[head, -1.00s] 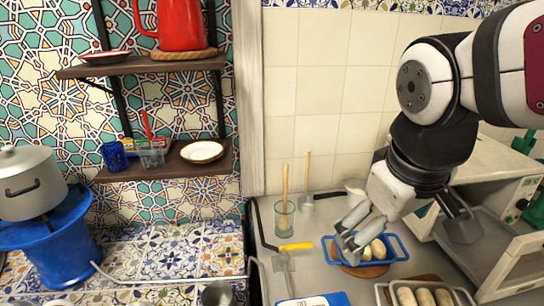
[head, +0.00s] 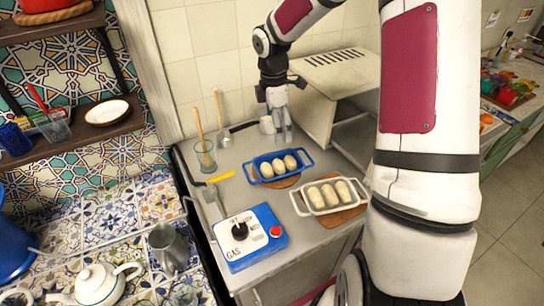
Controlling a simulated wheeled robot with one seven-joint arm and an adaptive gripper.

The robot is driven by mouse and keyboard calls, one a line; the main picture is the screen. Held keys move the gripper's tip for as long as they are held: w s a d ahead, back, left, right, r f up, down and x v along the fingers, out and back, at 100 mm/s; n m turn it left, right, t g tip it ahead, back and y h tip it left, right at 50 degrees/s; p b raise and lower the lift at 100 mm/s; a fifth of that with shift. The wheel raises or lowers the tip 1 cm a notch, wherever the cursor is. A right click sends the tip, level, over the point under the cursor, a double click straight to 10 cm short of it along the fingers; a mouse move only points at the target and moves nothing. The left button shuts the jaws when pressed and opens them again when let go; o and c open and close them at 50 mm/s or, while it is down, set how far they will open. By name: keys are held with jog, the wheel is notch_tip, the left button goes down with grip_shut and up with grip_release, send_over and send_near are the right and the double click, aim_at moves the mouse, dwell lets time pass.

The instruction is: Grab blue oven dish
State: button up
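The blue oven dish (head: 255,174) sits on a brown round board (head: 279,183) on the grey counter, with several pale oblong rolls (head: 278,166) in it. Its handles point left and right. My gripper (head: 284,138) hangs fingers down at the far side of the dish, near its back rim. The fingers look close together, but they are small here and I cannot tell whether they are open or touch the dish.
A white dish (head: 310,207) with similar rolls stands just in front on a wooden board. A blue gas burner box (head: 250,238), a yellow-handled spatula (head: 219,178) and a glass with a wooden utensil (head: 206,157) are left. An open white oven (head: 335,85) stands behind right.

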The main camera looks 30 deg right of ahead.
notch_tip(320, 180, down, 3)
jog(key=w+d+n, duration=0.1)
jog(key=p, duration=0.1)
send_over(279, 162)
jog(key=shift+y, duration=0.3)
jog(key=f, duration=0.8)
jog(key=shift+w+a, duration=0.1)
jog(key=shift+a, duration=0.1)
jog(key=f+p, duration=0.1)
jog(key=f, duration=0.3)
jog(key=shift+s+f, duration=0.1)
jog(key=shift+s, duration=0.1)
jog(key=shift+w+d+f, duration=0.1)
jog(key=shift+f, duration=0.55)
jog(key=c, duration=1.3)
